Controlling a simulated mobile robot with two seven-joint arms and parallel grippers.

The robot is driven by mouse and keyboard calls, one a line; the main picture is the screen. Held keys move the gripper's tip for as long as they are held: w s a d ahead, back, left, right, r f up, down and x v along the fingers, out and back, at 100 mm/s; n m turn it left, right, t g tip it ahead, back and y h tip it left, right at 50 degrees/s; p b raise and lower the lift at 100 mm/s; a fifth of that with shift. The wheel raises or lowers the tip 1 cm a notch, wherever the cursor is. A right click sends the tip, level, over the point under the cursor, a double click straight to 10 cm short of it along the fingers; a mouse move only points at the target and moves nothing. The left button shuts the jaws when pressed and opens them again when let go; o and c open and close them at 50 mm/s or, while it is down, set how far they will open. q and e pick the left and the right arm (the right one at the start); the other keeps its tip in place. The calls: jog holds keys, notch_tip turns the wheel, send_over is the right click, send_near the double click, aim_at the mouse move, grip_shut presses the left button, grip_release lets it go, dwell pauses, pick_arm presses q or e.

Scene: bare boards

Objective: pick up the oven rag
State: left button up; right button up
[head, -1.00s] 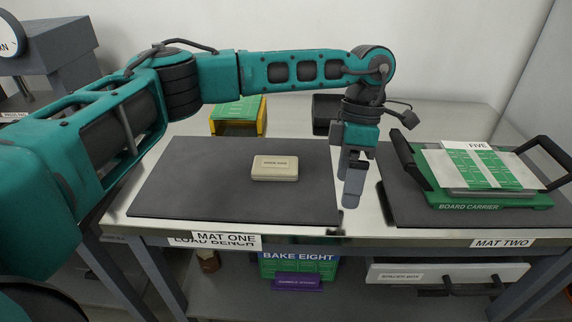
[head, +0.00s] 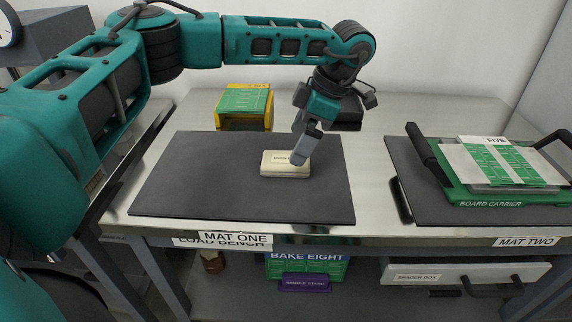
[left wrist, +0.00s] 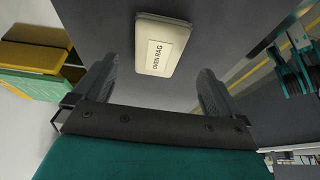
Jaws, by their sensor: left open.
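The oven rag (head: 280,165) is a cream, flat, folded block that lies on the dark mat labelled MAT ONE (head: 200,180). In the left wrist view the rag (left wrist: 161,46) shows its OVEN RAG label, ahead of and between the two fingers. My left gripper (head: 300,158) is at the rag's right end in the head view and hides part of that end. In the left wrist view the gripper (left wrist: 156,88) is open with nothing between its fingers. I cannot tell whether a finger touches the rag. My right gripper is not in view.
The green board carrier (head: 490,200) sits on MAT TWO at right.

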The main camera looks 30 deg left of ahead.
aim_at(287, 159)
pick_arm(q)
jog(key=x, duration=0.2)
jog(key=b+x, duration=0.1)
jog(key=x, duration=0.1)
jog(key=shift+a+f, duration=0.15)
jog(key=shift+a, duration=0.15)
jog(key=shift+s+a+f, duration=0.15)
jog(key=shift+f, duration=0.2)
jog(key=shift+f, duration=0.2)
jog(key=c, duration=1.1)
